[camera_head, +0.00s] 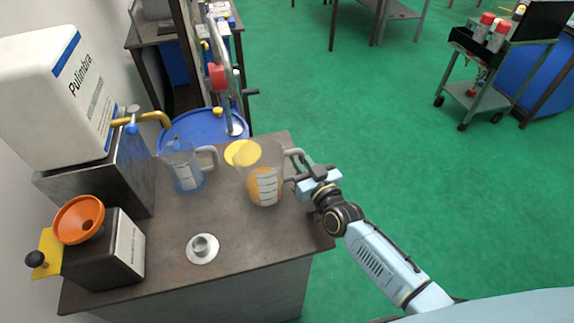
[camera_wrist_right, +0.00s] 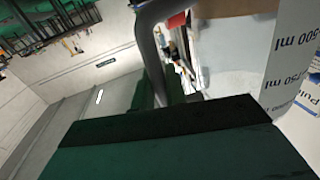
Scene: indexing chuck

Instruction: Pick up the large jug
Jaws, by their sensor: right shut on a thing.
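The large jug (camera_head: 264,185) is clear with measuring marks and orange-yellow contents. It is upright over the right part of the bench, its grey handle towards my right arm. I cannot tell whether its base touches the bench. My right gripper (camera_head: 301,172) is shut on the handle, which hides part of the fingers. In the right wrist view the jug's wall (camera_wrist_right: 235,55) with millilitre marks fills the upper right, and the grey handle (camera_wrist_right: 148,45) runs down behind the dark finger pads. A smaller, bluish jug (camera_head: 186,172) stands to its left. My left gripper is out of view.
The bench (camera_head: 240,238) also holds a metal cup on a white disc (camera_head: 202,248), a dark box with an orange funnel (camera_head: 79,219), and a white canister (camera_head: 60,100) on a stand. A blue drum (camera_head: 203,125) stands behind.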

